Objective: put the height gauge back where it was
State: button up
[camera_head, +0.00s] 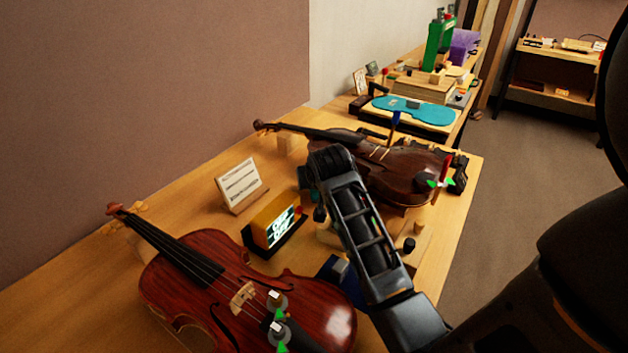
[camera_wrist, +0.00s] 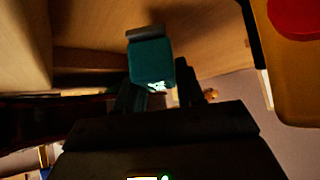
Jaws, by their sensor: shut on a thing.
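In the wrist view my gripper (camera_wrist: 155,92) is shut on a small teal block with a dark bar at its far end and a small lit patch (camera_wrist: 151,62). I take this block for the height gauge, but cannot confirm it. It is held near a wooden surface; whether it touches is unclear. In the head view my black arm reaches over the bench between the two violins, and its links hide most of the gripper and the held block. The near violin (camera_head: 205,300) is reddish. The far violin (camera_head: 397,178) is darker brown.
A yellow box with a lit display (camera_head: 272,222) stands close left of my arm; its yellow side with a red button (camera_wrist: 290,60) fills the wrist view's right. A white card (camera_head: 240,186) stands behind it. The bench (camera_head: 70,290) is bare at left.

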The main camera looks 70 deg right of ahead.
jog(key=shift+f, duration=0.5)
jog(key=shift+s+f, duration=0.1)
jog(key=shift+f, duration=0.1)
jog(key=o, duration=1.2)
jog(key=shift+s+a+f+b, duration=0.1)
jog(key=shift+f+b, duration=0.1)
jog(key=shift+b, duration=0.1)
jog(key=shift+c, duration=0.2)
jog(key=shift+r, duration=0.5)
jog(key=v, duration=1.2)
jog(key=shift+w+r, duration=0.2)
jog(key=shift+r, duration=0.2)
